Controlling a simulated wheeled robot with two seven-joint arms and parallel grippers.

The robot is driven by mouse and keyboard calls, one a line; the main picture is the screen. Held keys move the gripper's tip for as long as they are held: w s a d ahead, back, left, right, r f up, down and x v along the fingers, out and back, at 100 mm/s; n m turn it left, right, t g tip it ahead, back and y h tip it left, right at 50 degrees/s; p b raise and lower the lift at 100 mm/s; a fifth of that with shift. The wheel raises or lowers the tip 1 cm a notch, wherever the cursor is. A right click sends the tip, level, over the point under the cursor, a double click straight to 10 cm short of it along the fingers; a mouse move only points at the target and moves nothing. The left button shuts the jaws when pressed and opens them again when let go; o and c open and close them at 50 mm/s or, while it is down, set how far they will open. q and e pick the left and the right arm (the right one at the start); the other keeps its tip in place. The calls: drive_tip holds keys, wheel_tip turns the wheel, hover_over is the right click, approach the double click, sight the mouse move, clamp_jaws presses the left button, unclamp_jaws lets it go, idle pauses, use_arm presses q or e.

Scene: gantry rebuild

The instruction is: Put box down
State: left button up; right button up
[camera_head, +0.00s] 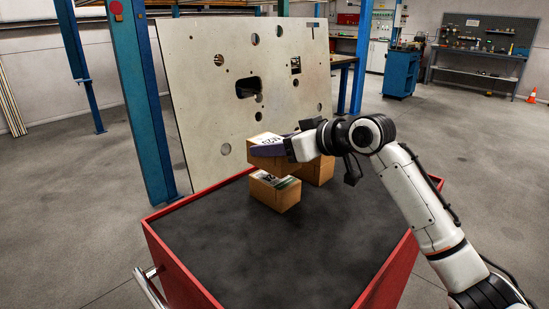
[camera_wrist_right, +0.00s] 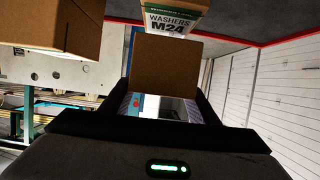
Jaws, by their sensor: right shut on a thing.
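My right gripper (camera_head: 270,149) reaches in from the right in the head view and is shut on a brown cardboard box (camera_head: 266,161) with a white label on top. The held box also shows between the two fingers in the right wrist view (camera_wrist_right: 165,65). A labelled box (camera_head: 275,195) sits on the cart just below the held box; the gap between them is hard to judge. In the wrist view a box reads "WASHERS M24" (camera_wrist_right: 172,22). Another brown box (camera_head: 319,171) stands behind and to the right, partly hidden by the gripper. My left gripper is not in view.
The red-edged cart (camera_head: 185,262) has a dark top, clear at its front and right. A large pale panel with holes (camera_head: 205,110) stands upright behind it. A blue post (camera_head: 138,100) rises at the left. A workbench (camera_head: 480,75) is far off.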

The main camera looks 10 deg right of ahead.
drive_tip(key=shift+f, duration=1.4)
drive_tip(key=o, duration=1)
drive_tip(key=shift+f, duration=0.3)
drive_tip(key=o, duration=0.4)
drive_tip(key=shift+r, duration=0.15)
drive_tip(key=shift+s+d+r, duration=0.1)
drive_tip(key=shift+s+d, duration=0.05)
drive_tip(key=v, duration=1.1)
drive_tip(key=shift+s+r+b, duration=0.15)
drive_tip(key=shift+s+b, duration=0.15)
drive_tip(key=shift+b, duration=0.05)
